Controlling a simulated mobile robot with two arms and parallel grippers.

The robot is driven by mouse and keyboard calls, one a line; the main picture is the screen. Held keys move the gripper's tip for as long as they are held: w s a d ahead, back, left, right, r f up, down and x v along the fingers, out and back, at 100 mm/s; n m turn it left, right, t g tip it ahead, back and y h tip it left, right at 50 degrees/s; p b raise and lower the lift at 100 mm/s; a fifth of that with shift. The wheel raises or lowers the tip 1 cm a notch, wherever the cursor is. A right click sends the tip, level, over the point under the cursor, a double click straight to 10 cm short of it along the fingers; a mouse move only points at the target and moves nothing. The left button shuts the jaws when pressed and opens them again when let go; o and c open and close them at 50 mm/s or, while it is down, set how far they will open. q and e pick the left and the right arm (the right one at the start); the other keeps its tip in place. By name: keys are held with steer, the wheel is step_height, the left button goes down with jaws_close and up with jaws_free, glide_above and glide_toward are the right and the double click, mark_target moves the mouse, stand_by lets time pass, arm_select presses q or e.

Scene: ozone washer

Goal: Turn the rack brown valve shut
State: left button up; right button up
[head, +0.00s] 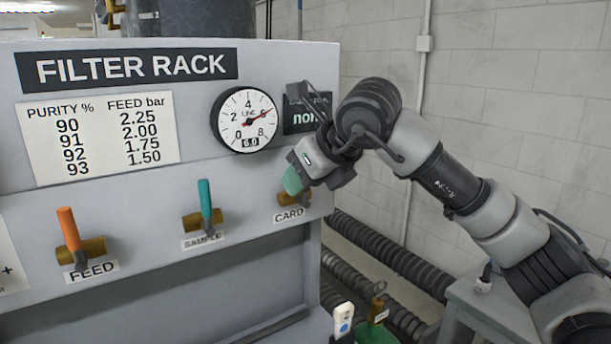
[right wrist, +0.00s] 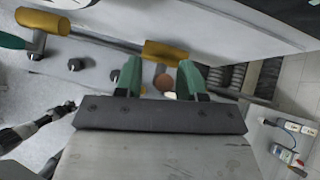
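The filter rack's valve over the CARD label (head: 289,215) shows a brass body (head: 287,199) in the head view, low on the right of the panel. My right gripper (head: 292,182) is in front of it and hides its handle there. In the right wrist view my right gripper (right wrist: 160,80) has its two green fingers apart.
The SAMPLE valve with a teal handle (head: 205,197) and the FEED valve with an orange handle (head: 68,229) are to the left on the panel. A round gauge (head: 244,120) is above. Ribbed hoses (head: 390,257) run at the right, near a grey stand (head: 490,310).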

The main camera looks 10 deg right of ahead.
steer(key=shift+o, duration=0.3)
steer(key=shift+r, duration=0.2)
steer(key=shift+s+d+r, duration=0.2)
steer(key=shift+s, duration=0.05)
steer(key=b+v, duration=0.3)
steer(key=v, duration=0.7)
steer(key=shift+b, duration=0.3)
steer(key=shift+f, duration=0.1)
